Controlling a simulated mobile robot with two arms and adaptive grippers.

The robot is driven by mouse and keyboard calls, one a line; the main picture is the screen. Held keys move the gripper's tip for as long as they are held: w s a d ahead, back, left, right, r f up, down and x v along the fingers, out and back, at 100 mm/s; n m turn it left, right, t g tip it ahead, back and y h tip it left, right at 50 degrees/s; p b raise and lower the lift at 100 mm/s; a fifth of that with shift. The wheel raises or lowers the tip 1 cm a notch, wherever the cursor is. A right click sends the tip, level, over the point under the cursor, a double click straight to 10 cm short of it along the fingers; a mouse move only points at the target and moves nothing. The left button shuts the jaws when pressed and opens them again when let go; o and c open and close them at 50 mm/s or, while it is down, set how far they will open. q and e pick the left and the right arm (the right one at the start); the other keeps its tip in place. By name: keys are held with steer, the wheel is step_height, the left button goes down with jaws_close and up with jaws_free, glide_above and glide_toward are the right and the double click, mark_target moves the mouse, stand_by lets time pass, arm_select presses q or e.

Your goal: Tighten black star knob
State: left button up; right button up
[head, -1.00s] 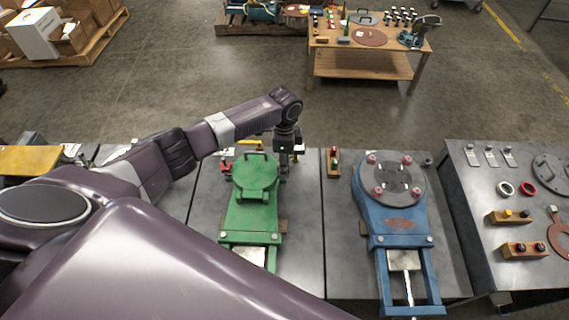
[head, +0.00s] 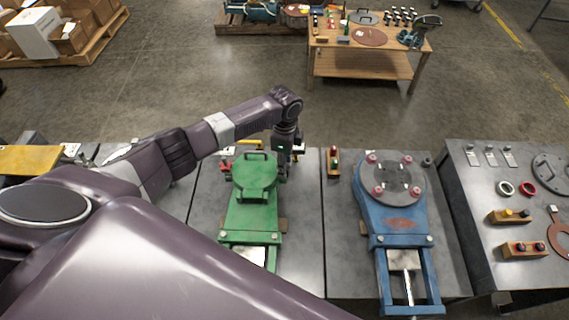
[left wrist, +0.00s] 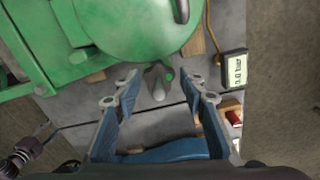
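My left gripper (head: 283,176) is beside the right edge of the green housing (head: 258,215), which has a round lid with a handle. In the left wrist view, its two blue-grey fingers (left wrist: 161,98) are open and apart. A dark grey knob-like piece (left wrist: 156,84) with a small green spot shows between and beyond the fingertips, close to the green housing (left wrist: 140,25). I cannot make out a star shape, and no finger visibly touches it. In the head view this piece is hidden by my gripper. My right gripper is not in view.
A blue housing (head: 400,215) with a round grey cover stands to the right. A small block with red and green buttons (head: 333,163) lies between the housings. A digital gauge (left wrist: 234,68) with a yellow cable sits close to the fingers. The bench between the housings is mostly clear.

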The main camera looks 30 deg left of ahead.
arm_select(q)
steer(key=shift+o, duration=0.4)
step_height(320, 180, up, 12)
stand_by(0.4)
steer(key=shift+s, duration=0.1)
stand_by(0.3)
